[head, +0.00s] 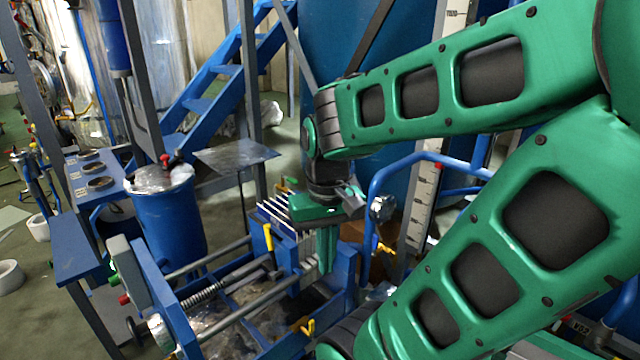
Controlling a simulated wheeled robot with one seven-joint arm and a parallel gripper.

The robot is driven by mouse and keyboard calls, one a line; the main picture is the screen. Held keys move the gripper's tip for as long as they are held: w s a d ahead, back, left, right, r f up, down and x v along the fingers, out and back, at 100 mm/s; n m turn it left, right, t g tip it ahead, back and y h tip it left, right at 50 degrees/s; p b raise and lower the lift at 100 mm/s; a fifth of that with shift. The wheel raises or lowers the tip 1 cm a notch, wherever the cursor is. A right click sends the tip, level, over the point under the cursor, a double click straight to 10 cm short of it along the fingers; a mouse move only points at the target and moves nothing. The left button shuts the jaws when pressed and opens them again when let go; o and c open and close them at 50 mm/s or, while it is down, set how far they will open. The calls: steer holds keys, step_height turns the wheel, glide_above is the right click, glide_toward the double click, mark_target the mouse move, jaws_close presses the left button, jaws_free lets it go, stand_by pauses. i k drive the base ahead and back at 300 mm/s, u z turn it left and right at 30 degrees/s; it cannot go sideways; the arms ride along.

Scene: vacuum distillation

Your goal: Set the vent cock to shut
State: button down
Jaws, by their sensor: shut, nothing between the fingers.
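My gripper (326,266) is green and points down over the right end of the blue frame with metal rods (205,332). Its fingers are together with nothing between them. Several small valve handles show, and I cannot tell which one is the vent cock. A red-topped fitting (166,160) stands on the lid of the blue drum. A yellow lever (268,237) is left of my gripper. Another yellow handle (383,248) is to its right, by the blue pipe. A further yellow handle (308,327) sits low on the frame. My gripper appears apart from these handles.
A blue drum (172,222) stands left of the frame, with a flat grey plate (236,155) beside it. A large blue tank (340,40) and blue steps (212,82) are behind. A curved blue pipe (425,157) runs right of my gripper. Open floor lies at left.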

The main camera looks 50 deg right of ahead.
mark_target(289, 179)
steer(key=z, duration=0.45)
steer(key=k, duration=0.95)
steer(key=z, duration=0.65)
steer(key=i, duration=1.35)
steer(key=u, duration=0.4)
